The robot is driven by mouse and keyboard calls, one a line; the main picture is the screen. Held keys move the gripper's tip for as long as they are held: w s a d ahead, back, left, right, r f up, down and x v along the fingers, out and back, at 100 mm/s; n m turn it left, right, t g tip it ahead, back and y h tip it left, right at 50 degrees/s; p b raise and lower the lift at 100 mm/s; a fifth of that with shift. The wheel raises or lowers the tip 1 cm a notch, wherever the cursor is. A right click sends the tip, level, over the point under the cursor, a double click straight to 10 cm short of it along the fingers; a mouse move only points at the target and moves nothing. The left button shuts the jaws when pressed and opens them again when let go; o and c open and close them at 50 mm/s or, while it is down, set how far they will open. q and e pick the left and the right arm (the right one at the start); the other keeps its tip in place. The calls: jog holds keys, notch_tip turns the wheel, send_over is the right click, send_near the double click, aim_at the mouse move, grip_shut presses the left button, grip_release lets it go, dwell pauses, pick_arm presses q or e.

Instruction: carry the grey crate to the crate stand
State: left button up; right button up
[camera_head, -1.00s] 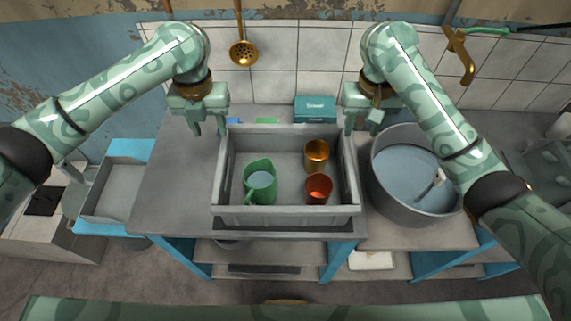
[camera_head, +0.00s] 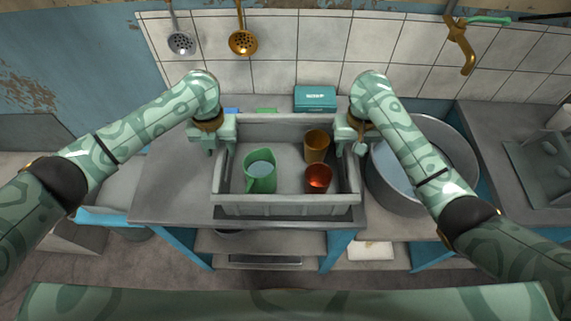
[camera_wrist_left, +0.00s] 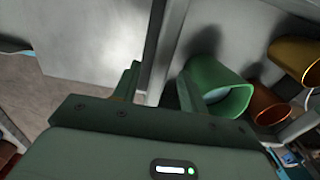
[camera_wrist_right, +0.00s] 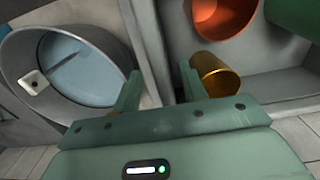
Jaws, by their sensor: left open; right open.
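The grey crate (camera_head: 285,204) stands upright on the worktop and holds a green jug (camera_head: 261,178), a gold cup (camera_head: 317,147) and a red cup (camera_head: 318,179). My left gripper (camera_head: 213,150) is open at the crate's left wall. In the left wrist view its fingers (camera_wrist_left: 156,85) are on either side of that wall. My right gripper (camera_head: 347,147) is open at the right wall. In the right wrist view its fingers (camera_wrist_right: 160,88) straddle the wall (camera_wrist_right: 148,45). A low blue-edged stand (camera_head: 105,216), possibly the crate stand, is at the left, partly hidden by my left arm.
A large round pot (camera_head: 452,150) stands close to the crate's right. A teal box (camera_head: 315,98) is behind the crate, near the tiled wall. The grey worktop (camera_head: 165,187) is clear to the left of the crate. Ladles (camera_head: 242,41) hang on the wall.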

pick_arm(q)
jog(key=shift+f, duration=2.15)
pick_arm(e)
jog(key=shift+f, duration=2.2)
pick_arm(q)
grip_shut()
pick_arm(e)
grip_shut()
jog(key=shift+r, duration=0.1)
